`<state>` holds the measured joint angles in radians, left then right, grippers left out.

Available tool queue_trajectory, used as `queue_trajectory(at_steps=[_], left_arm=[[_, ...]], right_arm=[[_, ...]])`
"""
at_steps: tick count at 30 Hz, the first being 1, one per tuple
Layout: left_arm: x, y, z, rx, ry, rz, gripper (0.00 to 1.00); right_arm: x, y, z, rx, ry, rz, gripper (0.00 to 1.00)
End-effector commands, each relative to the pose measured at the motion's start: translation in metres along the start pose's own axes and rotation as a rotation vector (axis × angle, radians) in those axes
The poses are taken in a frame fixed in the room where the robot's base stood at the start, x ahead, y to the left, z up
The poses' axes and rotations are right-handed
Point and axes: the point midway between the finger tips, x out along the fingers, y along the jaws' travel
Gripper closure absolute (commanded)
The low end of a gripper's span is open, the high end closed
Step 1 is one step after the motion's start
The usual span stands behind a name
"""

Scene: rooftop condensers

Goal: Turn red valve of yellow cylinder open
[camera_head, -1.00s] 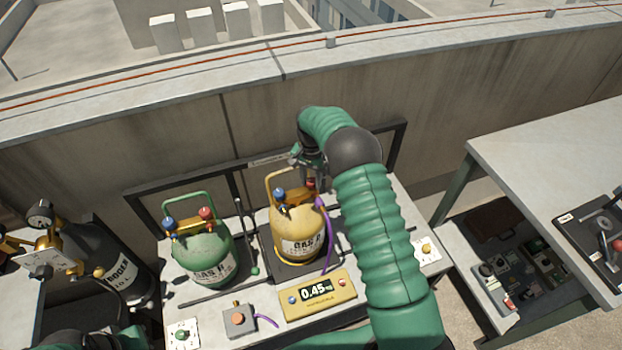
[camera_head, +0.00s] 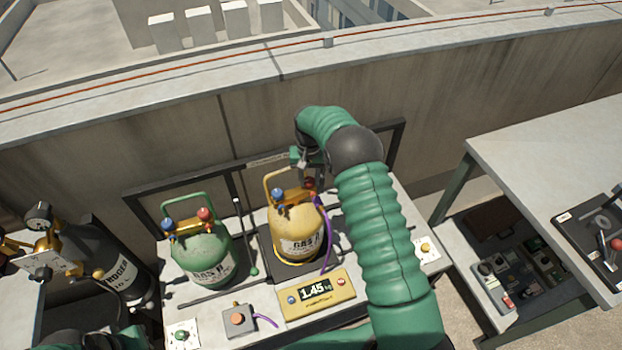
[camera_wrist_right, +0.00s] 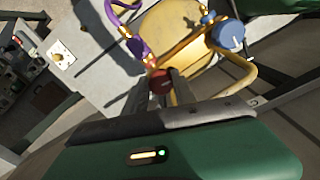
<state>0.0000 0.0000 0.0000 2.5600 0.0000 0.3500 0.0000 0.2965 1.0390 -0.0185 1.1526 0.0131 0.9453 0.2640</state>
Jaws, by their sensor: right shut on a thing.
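The yellow cylinder (camera_head: 297,226) stands on a dark scale plate (camera_head: 284,261) on the bench, with a blue valve (camera_head: 278,195) and a purple hose (camera_head: 327,240). Its red valve (camera_head: 309,183) is at the upper right of the cylinder, partly covered by my gripper. My right gripper (camera_head: 307,172) reaches down behind the cylinder. In the right wrist view my right gripper (camera_wrist_right: 170,84) is shut on the red valve (camera_wrist_right: 160,80), beside the yellow handle. The scale display (camera_head: 319,290) reads 1.45 kg. My left gripper is not visible; only a bit of green arm shows at the lower left.
A green cylinder (camera_head: 203,252) with blue and red valves stands to the left. A dark cylinder (camera_head: 116,262) with gauges is farther left. A grey box with an orange button (camera_head: 238,318) is in front. A table (camera_head: 555,165) stands at right.

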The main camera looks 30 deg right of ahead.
Motion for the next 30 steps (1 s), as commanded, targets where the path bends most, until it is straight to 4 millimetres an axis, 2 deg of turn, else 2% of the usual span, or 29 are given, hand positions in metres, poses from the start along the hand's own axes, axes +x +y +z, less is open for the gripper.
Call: queue_trajectory(at_steps=[1,27,28,30], left_arm=[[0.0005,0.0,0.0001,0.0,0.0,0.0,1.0],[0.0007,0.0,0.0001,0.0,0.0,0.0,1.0],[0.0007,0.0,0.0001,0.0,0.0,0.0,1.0],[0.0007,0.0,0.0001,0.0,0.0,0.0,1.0]], right_arm=[[0.0026,-0.0084,0.004,-0.005,-0.008,-0.012,1.0],[0.005,-0.0082,0.007,-0.005,-0.017,-0.009,1.0],[0.0051,-0.0082,0.0071,-0.005,-0.017,-0.009,0.67],[0.0048,-0.008,0.0069,-0.005,-0.017,-0.009,0.58]])
